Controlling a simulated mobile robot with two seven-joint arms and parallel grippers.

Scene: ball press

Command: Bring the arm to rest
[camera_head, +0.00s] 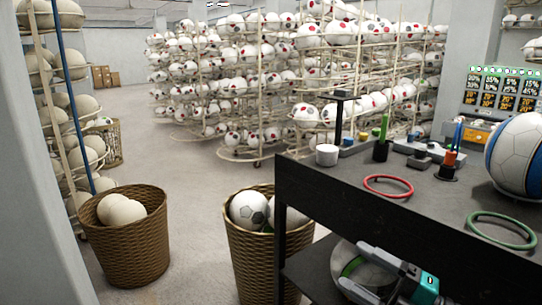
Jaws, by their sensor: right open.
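My right gripper (362,270) comes in at the bottom of the picture, with a teal and white body and two pale fingers held apart. It is open, and I see nothing held in it. It is in front of a round grey piece with a green edge (345,262) by the lower level of the dark workbench (455,225). I cannot tell whether they touch. My left gripper is not in view.
The bench top holds a red ring (388,186), a green ring (502,230), a blue and white ball (520,155) and small tools. Wicker baskets with balls (127,255) (245,262) stand left of it. Ball racks (300,75) fill the back; floor between is clear.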

